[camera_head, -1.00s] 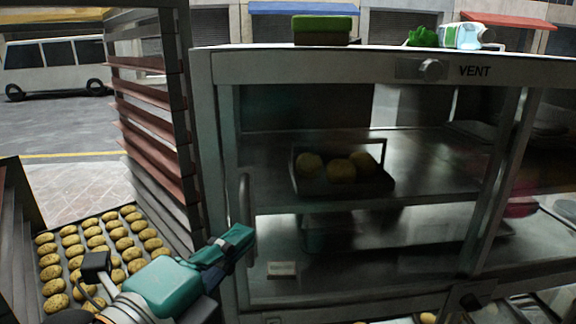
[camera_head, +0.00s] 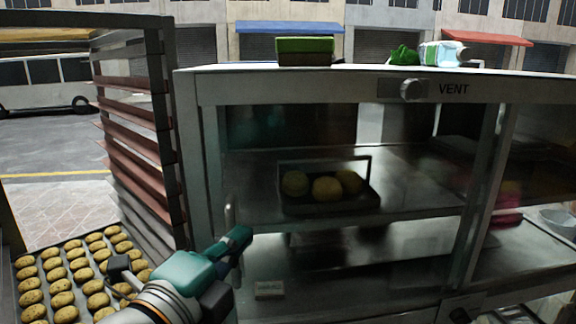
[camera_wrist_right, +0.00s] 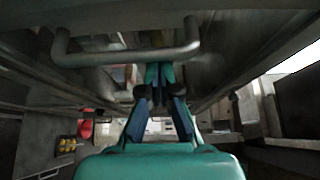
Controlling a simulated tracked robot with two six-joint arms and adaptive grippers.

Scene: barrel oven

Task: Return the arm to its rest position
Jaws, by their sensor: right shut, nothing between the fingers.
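My left gripper is not in view.
A tray (camera_head: 75,287) of several rolls lies at the lower left beside a slatted rack (camera_head: 140,150). On the cabinet top are a green sponge-like block (camera_head: 305,50), a green item (camera_head: 403,55) and a bottle (camera_head: 440,53).

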